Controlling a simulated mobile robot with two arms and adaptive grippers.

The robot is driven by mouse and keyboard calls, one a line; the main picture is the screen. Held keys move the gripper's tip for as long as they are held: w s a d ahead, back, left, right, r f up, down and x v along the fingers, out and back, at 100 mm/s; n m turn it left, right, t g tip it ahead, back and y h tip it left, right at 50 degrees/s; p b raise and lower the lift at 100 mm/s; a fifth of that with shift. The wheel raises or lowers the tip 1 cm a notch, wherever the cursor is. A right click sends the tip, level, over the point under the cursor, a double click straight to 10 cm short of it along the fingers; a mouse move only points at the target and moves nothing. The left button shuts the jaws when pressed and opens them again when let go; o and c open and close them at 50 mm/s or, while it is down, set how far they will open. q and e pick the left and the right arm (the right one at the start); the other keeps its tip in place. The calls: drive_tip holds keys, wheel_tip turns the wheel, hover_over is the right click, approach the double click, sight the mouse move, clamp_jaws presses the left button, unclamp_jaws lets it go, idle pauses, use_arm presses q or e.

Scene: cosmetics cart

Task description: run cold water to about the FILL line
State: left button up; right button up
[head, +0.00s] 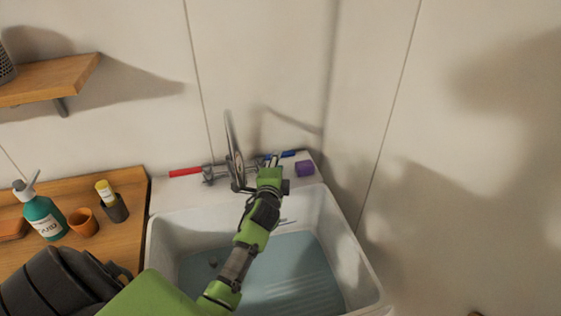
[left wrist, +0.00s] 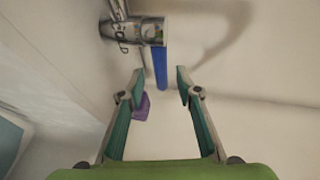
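The tap (head: 235,165) stands at the back of the white sink (head: 161,238). Its red handle (head: 186,172) points left and its blue handle (head: 288,154) points right. In the left wrist view the blue handle (left wrist: 160,68) extends from a metal valve (left wrist: 132,31) with COLD lettering. My left gripper (left wrist: 160,78) is open and empty, with the handle's end lined up between its fingertips; contact is not clear. In the head view my left gripper (head: 273,161) is over the back ledge by the blue handle. Bluish water (head: 300,270) covers the basin floor. I cannot make out a FILL line.
A purple block (head: 304,168) sits on the ledge right of the gripper, and shows by the left finger in the wrist view. A wooden counter (head: 135,235) at left holds a teal pump bottle (head: 44,215), an orange cup (head: 83,222) and a dark cup (head: 115,209). Walls close the back and right.

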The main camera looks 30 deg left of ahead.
use_arm(q)
drive_tip(key=b+x, duration=0.2)
drive_tip(key=x, duration=0.2)
drive_tip(key=shift+w+f, duration=0.1)
drive_tip(key=shift+f, duration=0.05)
drive_tip(key=shift+w+a, duration=0.15)
drive_tip(key=shift+w, duration=0.2)
clamp_jaws()
use_arm(e)
drive_tip(key=f, duration=0.2)
drive_tip(key=w+f, duration=0.1)
drive_tip(key=shift+a, duration=0.35)
